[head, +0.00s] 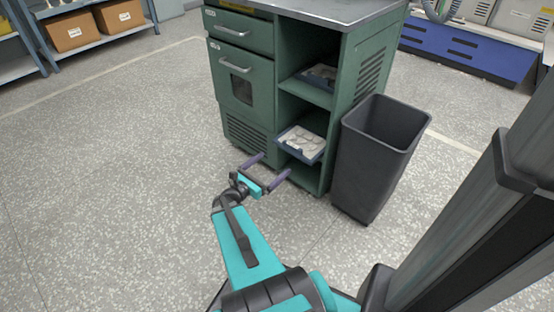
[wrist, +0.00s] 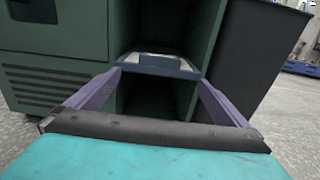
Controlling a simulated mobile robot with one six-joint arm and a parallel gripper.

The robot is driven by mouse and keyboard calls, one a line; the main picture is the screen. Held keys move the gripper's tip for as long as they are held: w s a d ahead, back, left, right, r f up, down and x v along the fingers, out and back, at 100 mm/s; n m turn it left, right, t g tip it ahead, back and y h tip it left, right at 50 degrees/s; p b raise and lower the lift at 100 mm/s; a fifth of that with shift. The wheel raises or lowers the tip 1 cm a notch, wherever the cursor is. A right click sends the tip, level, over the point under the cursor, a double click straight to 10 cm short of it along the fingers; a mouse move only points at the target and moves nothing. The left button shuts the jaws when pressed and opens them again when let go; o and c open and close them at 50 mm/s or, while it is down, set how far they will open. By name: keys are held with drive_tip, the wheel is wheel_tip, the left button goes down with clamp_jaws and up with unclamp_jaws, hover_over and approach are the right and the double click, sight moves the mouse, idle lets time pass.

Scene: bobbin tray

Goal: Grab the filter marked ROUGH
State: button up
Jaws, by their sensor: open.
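My gripper (head: 269,171) is open and empty, with its two purple fingers spread in front of the green cabinet's open shelves. In the wrist view the gripper (wrist: 160,92) faces a blue-edged tray (wrist: 158,64) that shows between and beyond the fingers. In the head view this tray (head: 303,152) sits on the middle shelf, sticks out a little at the front and holds pale pieces. A second tray (head: 318,76) with pale contents lies on the shelf above. I cannot make out a filter or the marking ROUGH in either view.
A green cabinet (head: 240,125) has closed drawers on its left and open shelves on its right. A dark grey bin (head: 372,160) stands close against its right side. Shelving with cardboard boxes (head: 70,31) is at the far left. The speckled floor (head: 110,170) is clear on the left.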

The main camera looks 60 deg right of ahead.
drive_tip(key=shift+v, duration=1.15)
drive_tip(key=shift+f, duration=0.1)
drive_tip(key=a+f+m+y, duration=0.4)
drive_tip(key=a+f, duration=0.4)
drive_tip(key=a, duration=0.4)
drive_tip(key=s+a+f+m+y, duration=0.1)
drive_tip(key=a+f+m+y, duration=0.3)
drive_tip(key=a+f, duration=0.4)
drive_tip(key=a+f+m+y, duration=0.3)
drive_tip(key=a+f, duration=0.6)
drive_tip(key=a, duration=0.8)
drive_tip(key=shift+s+m+g+y, duration=0.15)
drive_tip(key=shift+s+m+y, duration=0.05)
drive_tip(key=shift+y, duration=0.4)
drive_tip(key=shift+s+m+g+y, duration=0.15)
drive_tip(key=shift+m+y, duration=0.05)
drive_tip(key=shift+y, duration=0.4)
drive_tip(key=s+a+m+y, duration=0.1)
drive_tip(key=a, duration=0.4)
drive_tip(key=a+f+m+y, duration=0.1)
drive_tip(key=a, duration=0.3)
drive_tip(key=s+a+f+m+y, duration=0.1)
drive_tip(key=a+y, duration=0.1)
drive_tip(key=a, duration=0.3)
drive_tip(key=shift+s+a+f+m, duration=0.1)
drive_tip(key=shift+s+a+m, duration=0.2)
drive_tip(key=shift+s, duration=0.05)
drive_tip(key=shift+c, duration=0.3)
